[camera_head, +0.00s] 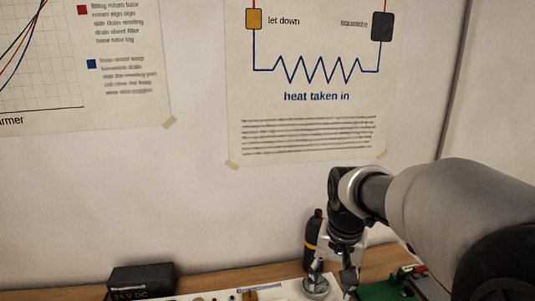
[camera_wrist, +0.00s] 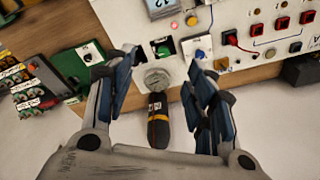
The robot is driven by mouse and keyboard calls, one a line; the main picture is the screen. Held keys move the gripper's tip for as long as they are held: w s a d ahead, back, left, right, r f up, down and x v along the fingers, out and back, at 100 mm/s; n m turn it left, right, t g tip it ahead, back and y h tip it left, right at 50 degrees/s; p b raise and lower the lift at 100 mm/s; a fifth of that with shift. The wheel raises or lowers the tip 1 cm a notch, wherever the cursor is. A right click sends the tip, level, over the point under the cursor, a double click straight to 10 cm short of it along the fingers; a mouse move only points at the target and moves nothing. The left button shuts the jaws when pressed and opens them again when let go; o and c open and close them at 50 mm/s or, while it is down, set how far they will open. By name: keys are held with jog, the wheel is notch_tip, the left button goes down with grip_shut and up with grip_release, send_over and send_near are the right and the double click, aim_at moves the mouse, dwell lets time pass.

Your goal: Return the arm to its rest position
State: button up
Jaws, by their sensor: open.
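My gripper (camera_head: 331,277) is at the lower right of the head view, pointing down over the rig. It also shows in the wrist view (camera_wrist: 163,62), its two fingers spread wide with nothing gripped. My grey arm reaches in from the right edge. A round gauge (camera_wrist: 156,78) shows between the fingers in the wrist view, at the edge of the white panel (camera_wrist: 128,18). In the head view the gauge (camera_head: 317,287) sits right by the fingers; whether they touch it I cannot tell.
The white panel carries buttons, a red plug (camera_wrist: 231,38) and a blue knob (camera_wrist: 199,54). Green boards (camera_wrist: 75,66) are beside it. A black 24 V DC box (camera_head: 142,278) stands at left.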

jog(key=s+n+t+b, duration=0.1)
jog(key=s+n, duration=0.3)
jog(key=s, duration=1.9)
jog(key=shift+r+t, duration=0.3)
jog(key=shift+t, duration=0.5)
jog(key=shift+d+r, duration=0.1)
